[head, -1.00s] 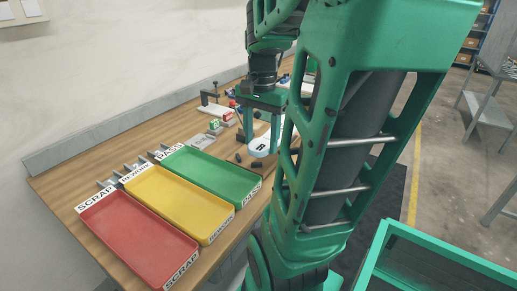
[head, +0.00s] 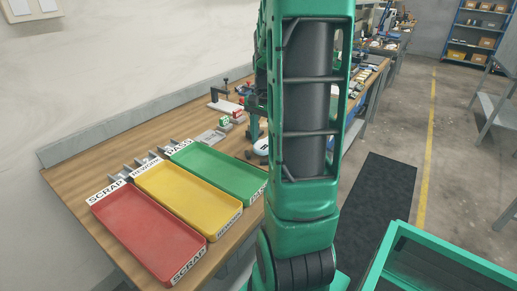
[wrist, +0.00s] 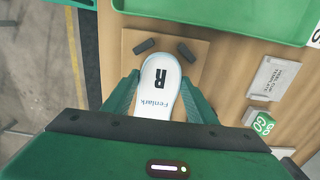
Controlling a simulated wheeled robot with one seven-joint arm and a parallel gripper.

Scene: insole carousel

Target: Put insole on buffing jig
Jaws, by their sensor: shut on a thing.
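The toe points to the top of the picture, over a light brown board (wrist: 132,66) with two dark pegs (wrist: 187,52), which looks like the buffing jig. I cannot tell whether the insole touches the board. In the head view a small part of the insole (head: 261,147) shows beside my arm, which hides most of the gripper.
Red (head: 148,232), yellow (head: 190,198) and green (head: 222,172) trays line the bench's near end. In the wrist view a heel cup template card (wrist: 272,77) and a green GO block (wrist: 262,122) lie right of the board. A black clamp (head: 219,92) stands farther back.

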